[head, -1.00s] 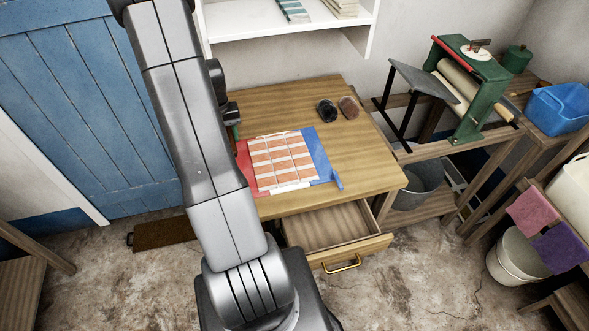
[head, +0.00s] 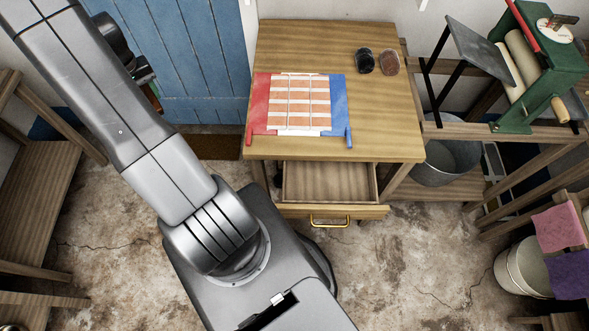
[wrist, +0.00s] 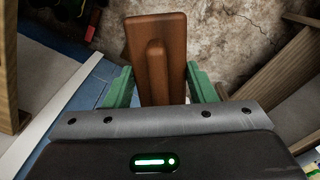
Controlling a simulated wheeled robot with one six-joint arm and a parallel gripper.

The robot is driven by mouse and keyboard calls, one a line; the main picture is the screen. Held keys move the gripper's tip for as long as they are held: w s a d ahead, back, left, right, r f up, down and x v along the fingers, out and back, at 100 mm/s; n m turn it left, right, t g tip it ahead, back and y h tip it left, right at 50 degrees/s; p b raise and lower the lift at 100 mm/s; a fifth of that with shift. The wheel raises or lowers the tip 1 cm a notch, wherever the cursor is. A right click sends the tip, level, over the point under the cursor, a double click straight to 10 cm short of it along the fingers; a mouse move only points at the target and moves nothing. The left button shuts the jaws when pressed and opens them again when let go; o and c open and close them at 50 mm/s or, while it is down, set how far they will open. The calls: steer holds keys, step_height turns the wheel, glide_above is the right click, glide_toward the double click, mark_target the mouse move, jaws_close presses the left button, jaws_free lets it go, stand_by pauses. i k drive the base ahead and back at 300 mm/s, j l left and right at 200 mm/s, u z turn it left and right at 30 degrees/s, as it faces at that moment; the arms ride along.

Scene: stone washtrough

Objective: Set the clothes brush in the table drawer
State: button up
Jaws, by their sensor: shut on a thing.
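The clothes brush (wrist: 140,50) is a reddish-brown wooden block with a raised handle in the wrist view. My gripper (wrist: 160,88) is shut on it, with a green finger on each side. In the head view, my gripper is mostly hidden behind my arm at the left, in front of the blue door. The table drawer (head: 326,182) is pulled open at the front of the wooden table (head: 390,140), and its visible floor is bare. It has a brass handle (head: 329,222). The brush is away from the drawer, to its left.
A metal tub (head: 450,160) and a green mangle (head: 535,85) stand right. A wooden bench (head: 35,200) is left.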

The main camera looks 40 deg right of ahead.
mark_target(328, 193)
steer(key=k+l+u, duration=0.9)
steer(key=k+u, duration=0.2)
